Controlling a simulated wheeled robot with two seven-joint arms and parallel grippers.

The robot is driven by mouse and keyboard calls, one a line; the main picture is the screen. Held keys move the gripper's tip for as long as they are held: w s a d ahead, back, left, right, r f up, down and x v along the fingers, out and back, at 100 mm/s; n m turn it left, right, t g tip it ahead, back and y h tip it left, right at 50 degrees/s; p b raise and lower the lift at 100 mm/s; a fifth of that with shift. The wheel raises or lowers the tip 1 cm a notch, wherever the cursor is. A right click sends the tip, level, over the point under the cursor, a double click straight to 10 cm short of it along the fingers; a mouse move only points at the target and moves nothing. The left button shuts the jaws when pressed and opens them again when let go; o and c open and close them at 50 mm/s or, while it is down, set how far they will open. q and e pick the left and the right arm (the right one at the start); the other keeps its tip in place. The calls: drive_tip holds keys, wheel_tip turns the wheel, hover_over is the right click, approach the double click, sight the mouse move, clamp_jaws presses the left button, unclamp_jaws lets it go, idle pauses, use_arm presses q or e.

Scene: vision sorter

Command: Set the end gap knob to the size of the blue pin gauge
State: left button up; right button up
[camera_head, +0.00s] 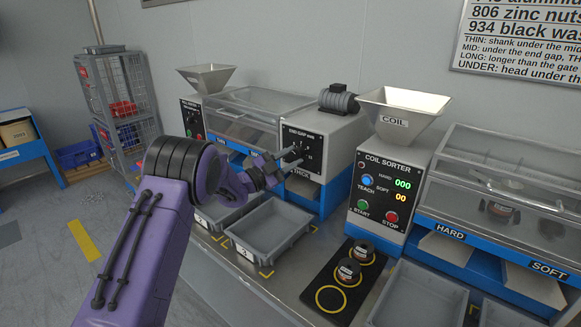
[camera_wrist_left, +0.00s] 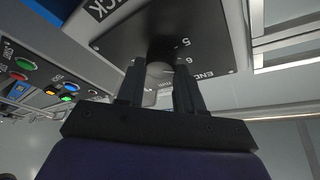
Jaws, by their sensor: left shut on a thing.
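The end gap panel (camera_head: 314,139) is a black plate on the grey machine at the back. In the left wrist view the panel (camera_wrist_left: 195,25) carries the numbers 5 and 6 and the word END. My left gripper (camera_head: 290,161) reaches the panel from the front. In the left wrist view its two fingers (camera_wrist_left: 160,82) are shut on the round end gap knob (camera_wrist_left: 160,69), one on each side. The knob's pointer is hidden, so I cannot tell its setting. I do not see a blue pin gauge. My right gripper is not in view.
Empty grey trays (camera_head: 262,255) stand below the panel. The coil sorter (camera_head: 386,190) with its hopper stands to the right. Clear covers (camera_head: 510,165) flank the machines.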

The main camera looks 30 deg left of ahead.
use_arm(q)
drive_tip(key=shift+m+g+b, duration=0.4)
drive_tip(key=shift+m+b, duration=0.15)
drive_tip(key=shift+m, duration=0.35)
drive_tip(key=o, duration=1)
drive_tip(key=b+v, duration=0.2)
drive_tip(key=v, duration=0.8)
drive_tip(key=shift+s+a+f, duration=0.1)
drive_tip(key=shift+s+a, duration=0.05)
drive_tip(key=shift+a, duration=0.1)
